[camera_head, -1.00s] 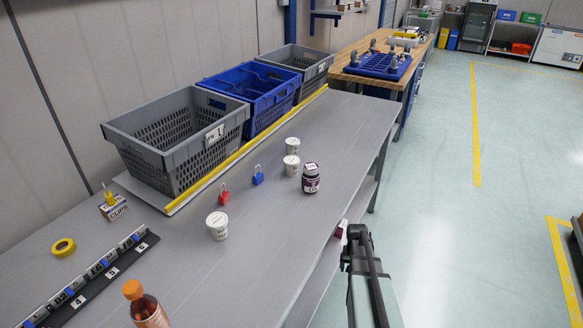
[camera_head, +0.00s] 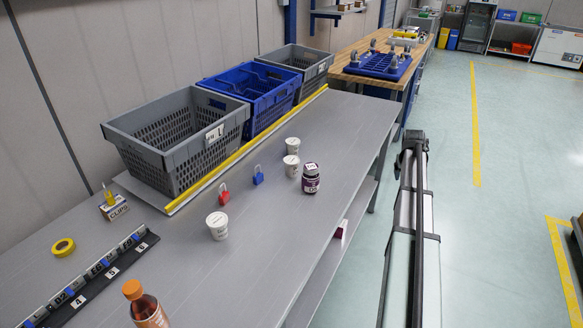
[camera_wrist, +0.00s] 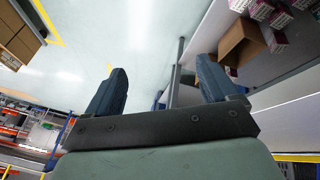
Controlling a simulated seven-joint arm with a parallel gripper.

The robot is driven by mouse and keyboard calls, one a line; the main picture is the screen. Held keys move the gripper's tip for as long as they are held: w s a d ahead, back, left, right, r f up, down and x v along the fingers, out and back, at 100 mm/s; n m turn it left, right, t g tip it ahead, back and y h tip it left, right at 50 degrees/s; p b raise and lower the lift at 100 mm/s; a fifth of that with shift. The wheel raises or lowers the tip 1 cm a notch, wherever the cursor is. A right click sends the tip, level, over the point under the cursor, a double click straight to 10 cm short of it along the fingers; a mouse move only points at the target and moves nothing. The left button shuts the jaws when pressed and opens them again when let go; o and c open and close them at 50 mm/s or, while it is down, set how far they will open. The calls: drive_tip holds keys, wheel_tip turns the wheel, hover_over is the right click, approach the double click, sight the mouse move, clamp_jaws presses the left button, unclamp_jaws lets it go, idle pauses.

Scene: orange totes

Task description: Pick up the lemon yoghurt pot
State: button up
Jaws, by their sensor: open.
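Three white pots stand upright on the grey bench in the head view. One pot (camera_head: 218,228) is nearest, one (camera_head: 291,169) is farther back, and one (camera_head: 293,146) stands just behind that. Their print is too small to tell which is lemon yoghurt. My gripper (camera_wrist: 160,85) shows in the wrist view, with its two dark fingers apart and nothing between them. It points over pale floor, away from the pots, with none of them in the wrist view. In the head view my arm is right of the bench, off its edge.
A dark jar (camera_head: 310,180) stands beside the two farther pots. A red padlock (camera_head: 223,196) and a blue padlock (camera_head: 258,178) are nearby. Totes (camera_head: 183,148) line the wall behind a yellow strip. An orange-capped bottle (camera_head: 146,308) is at the front.

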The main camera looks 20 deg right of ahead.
drive_tip(key=w+a+r+n+y, duration=0.1)
drive_tip(key=w+a+r+n, duration=0.1)
drive_tip(key=a+n, duration=0.3)
drive_tip(key=w+a+r+n, duration=0.3)
drive_tip(key=w+a+n, duration=0.2)
drive_tip(key=a, duration=0.4)
drive_tip(key=w+a+r+n+g+y, duration=0.1)
drive_tip(key=w+a+r+n, duration=0.2)
drive_tip(key=a+n, duration=0.2)
drive_tip(key=shift+w+a+r+y, duration=0.15)
drive_tip(key=shift+w+a, duration=0.05)
drive_tip(key=shift+a, duration=0.5)
drive_tip(key=shift+w+a+r+y, duration=0.1)
drive_tip(key=shift+w+a+y, duration=0.05)
drive_tip(key=shift+a, duration=0.5)
drive_tip(key=w+a+r+n, duration=0.2)
drive_tip(key=a+r+n, duration=0.2)
drive_tip(key=a+n, duration=0.45)
wheel_tip(320, 180, up, 4)
drive_tip(key=n+g+y, duration=0.2)
drive_tip(key=n, duration=0.4)
hover_over(291, 160)
drive_tip(key=f, duration=0.8)
drive_tip(key=shift+a, duration=0.25)
drive_tip(key=shift+d+f, duration=0.15)
drive_tip(key=shift+f, duration=1.2)
drive_tip(key=shift+d+f, duration=0.1)
drive_tip(key=shift+f, duration=1.25)
